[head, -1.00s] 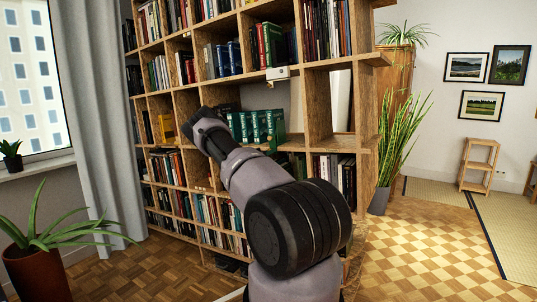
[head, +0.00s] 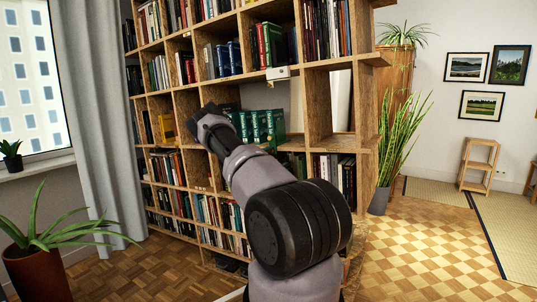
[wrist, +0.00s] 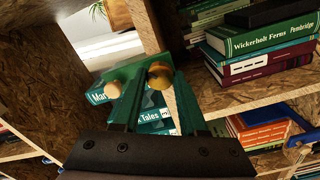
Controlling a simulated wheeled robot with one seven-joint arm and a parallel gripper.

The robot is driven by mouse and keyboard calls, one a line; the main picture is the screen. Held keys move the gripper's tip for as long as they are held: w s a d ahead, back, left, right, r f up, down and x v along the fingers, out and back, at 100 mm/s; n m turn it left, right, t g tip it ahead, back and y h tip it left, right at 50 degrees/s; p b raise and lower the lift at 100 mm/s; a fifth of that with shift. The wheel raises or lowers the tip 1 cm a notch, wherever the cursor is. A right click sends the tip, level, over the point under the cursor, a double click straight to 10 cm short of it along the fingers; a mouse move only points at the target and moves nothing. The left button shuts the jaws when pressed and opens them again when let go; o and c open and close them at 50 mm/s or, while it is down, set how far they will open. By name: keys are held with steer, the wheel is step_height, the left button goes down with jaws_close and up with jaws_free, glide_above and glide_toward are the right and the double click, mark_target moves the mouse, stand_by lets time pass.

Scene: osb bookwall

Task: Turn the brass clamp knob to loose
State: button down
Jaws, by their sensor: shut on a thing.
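In the wrist view, the brass knob (wrist: 160,76) shows as a round, golden-brown knob between the tips of my gripper's two green fingers (wrist: 157,70). My gripper is shut on it. A paler, wood-coloured knob (wrist: 112,89) sits just to the left, outside the left finger. Behind the fingers is a teal book (wrist: 155,119) with part of a title ending in "Tales". In the head view, my dark gripper (head: 205,118) is at the bookcase, left of a row of green books (head: 262,125). The knob cannot be made out there.
The wooden bookcase (head: 305,65) has rough board shelves and uprights close around my gripper. In the wrist view, stacked books (wrist: 265,40) lie to the right. A potted aloe (head: 45,235) stands at left and a tall plant (head: 395,140) at right. Open floor (head: 430,240) lies at right.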

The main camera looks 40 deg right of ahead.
steer(key=shift+f+n, duration=0.15)
steer(key=shift+n, duration=4.95)
steer(key=shift+c, duration=2.2)
jaws_free()
steer(key=shift+a, duration=0.1)
steer(key=v, duration=1)
steer(key=shift+s+a, duration=0.2)
steer(key=shift+a, duration=0.1)
